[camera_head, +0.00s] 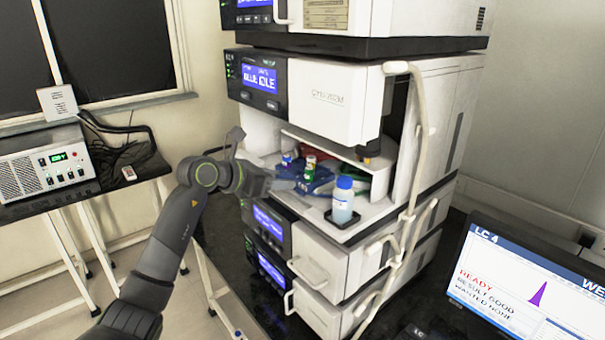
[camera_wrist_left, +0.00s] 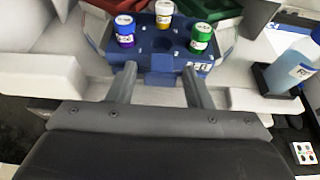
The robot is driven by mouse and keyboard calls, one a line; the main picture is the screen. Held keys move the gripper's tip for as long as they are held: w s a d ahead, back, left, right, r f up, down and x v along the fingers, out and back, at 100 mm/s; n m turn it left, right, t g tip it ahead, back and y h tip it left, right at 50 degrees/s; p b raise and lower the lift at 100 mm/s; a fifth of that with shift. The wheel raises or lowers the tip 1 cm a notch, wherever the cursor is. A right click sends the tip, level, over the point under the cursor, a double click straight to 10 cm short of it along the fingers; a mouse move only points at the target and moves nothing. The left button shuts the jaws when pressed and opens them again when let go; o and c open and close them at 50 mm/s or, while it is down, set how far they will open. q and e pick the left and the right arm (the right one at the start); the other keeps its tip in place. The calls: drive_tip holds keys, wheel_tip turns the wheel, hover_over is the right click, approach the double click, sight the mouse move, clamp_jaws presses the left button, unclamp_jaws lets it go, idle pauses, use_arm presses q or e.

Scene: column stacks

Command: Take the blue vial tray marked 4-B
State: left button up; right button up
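The blue vial tray (camera_head: 318,186) sits on the shelf of the open middle unit. In the left wrist view the blue tray (camera_wrist_left: 150,62) holds a blue-capped vial (camera_wrist_left: 125,30), a yellow vial with a white label (camera_wrist_left: 164,12) and a green-capped vial (camera_wrist_left: 200,38). A small white label is on its front right; I cannot read it surely. My left gripper (camera_wrist_left: 159,72) is open, its fingertips at the tray's front, one on each side of the protruding front block. I cannot tell whether they touch. In the head view the left gripper (camera_head: 285,182) reaches in from the left. My right gripper is not in view.
A blue-capped bottle (camera_head: 343,200) stands in a black holder (camera_head: 342,218) right of the tray. Red (camera_wrist_left: 112,5) and green (camera_wrist_left: 215,8) trays lie behind. A white ledge (camera_head: 335,147) hangs above, and a pale tube (camera_head: 412,180) runs down the right front.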

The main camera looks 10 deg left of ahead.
use_arm(q)
drive_tip(key=c, duration=0.8)
